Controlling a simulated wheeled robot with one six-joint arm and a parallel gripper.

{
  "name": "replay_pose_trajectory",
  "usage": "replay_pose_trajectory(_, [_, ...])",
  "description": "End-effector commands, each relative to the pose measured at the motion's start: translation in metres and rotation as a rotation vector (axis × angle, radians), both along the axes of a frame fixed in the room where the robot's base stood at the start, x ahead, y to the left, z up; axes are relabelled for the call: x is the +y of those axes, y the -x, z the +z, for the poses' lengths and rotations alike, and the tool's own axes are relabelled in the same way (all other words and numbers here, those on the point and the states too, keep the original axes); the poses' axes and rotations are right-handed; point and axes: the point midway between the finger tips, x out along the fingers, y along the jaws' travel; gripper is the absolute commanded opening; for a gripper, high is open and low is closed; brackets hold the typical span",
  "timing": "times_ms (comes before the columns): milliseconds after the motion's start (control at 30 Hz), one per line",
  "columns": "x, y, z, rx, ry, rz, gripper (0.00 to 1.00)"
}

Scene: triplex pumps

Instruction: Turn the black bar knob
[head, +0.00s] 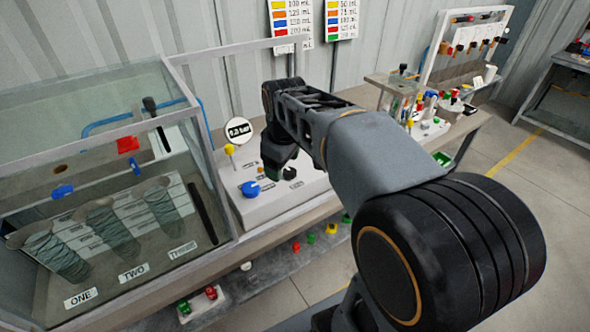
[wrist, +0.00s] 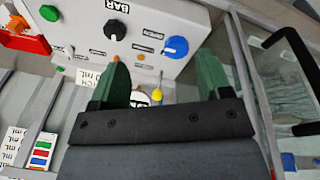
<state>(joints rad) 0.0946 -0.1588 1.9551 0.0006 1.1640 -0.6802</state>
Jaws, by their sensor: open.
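The black bar knob (wrist: 116,30) is a round black knob on the pale panel, beside a "BAR" label, in the upper left of the wrist view. In the head view a dark round shape just below my gripper (head: 277,160) appears to be this knob (head: 290,173). My gripper's two green fingers (wrist: 163,78) are spread apart with nothing between them. In the wrist view the knob lies beyond the left fingertip, apart from it. The knob's exact pointer direction is too small to read.
A blue knob (wrist: 176,47) and a green button (wrist: 49,13) flank the black knob on the panel. A yellow-tipped lever (head: 229,149) and a round gauge sign (head: 238,130) stand nearby. A glass case (head: 120,200) is close on the left.

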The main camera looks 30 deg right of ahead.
Motion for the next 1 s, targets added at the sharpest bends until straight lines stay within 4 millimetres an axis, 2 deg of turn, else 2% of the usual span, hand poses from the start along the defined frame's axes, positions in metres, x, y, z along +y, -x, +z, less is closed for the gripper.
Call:
replay_pose_trajectory(33, [-0.009, -0.021, 0.000, 0.031, 0.013, 0.083, 0.71])
replay_pose_trajectory(200, [-0.038, -0.072, 0.003, 0.114, 0.041, 0.365, 0.71])
replay_pose_trajectory(400, [-0.062, -0.104, -0.003, 0.167, 0.042, 0.575, 0.71])
replay_pose_trajectory(567, [-0.068, -0.113, -0.013, 0.181, 0.041, 0.641, 0.71])
replay_pose_trajectory(667, [-0.069, -0.113, -0.027, 0.183, 0.040, 0.651, 0.71])
replay_pose_trajectory(1000, [-0.068, -0.112, -0.091, 0.185, 0.039, 0.650, 0.71])
